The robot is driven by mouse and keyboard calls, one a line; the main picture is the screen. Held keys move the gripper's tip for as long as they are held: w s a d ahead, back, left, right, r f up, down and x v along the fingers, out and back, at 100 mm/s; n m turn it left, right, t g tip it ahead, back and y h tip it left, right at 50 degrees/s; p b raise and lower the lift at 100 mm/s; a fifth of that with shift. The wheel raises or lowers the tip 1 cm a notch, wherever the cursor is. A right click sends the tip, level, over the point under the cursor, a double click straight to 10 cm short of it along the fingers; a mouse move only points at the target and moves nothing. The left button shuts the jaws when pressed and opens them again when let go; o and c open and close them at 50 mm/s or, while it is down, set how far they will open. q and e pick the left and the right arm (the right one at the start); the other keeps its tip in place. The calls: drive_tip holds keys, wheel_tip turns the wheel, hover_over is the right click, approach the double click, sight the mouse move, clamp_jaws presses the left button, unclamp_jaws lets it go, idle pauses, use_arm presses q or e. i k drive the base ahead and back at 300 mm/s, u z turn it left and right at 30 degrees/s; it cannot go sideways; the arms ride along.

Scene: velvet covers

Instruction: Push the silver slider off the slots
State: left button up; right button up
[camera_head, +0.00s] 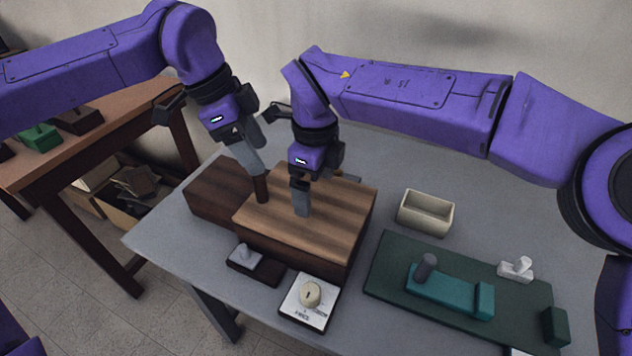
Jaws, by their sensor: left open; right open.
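A striped brown wooden box (325,215) stands on the grey table, with a darker brown part (210,190) at its left. My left gripper (260,180) points down at the box's left top edge; a dark brown upright piece shows at its tip, and I cannot tell whether they touch. My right gripper (301,200) points down over the middle of the box top, its grey fingers at or just above the wood. I cannot pick out the silver slider or the slots for sure; the grippers may hide them. A small grey piece (243,254) sits on a dark block in front of the box.
A white card with a cream knob (311,293) lies at the front. A cream tray (426,211) and a green board (390,265) with a teal block (450,296) and a white piece (517,268) are at right. The grey table (165,240) is bare at left.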

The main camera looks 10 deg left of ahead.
sight(247, 258)
drive_tip(key=k, duration=1.5)
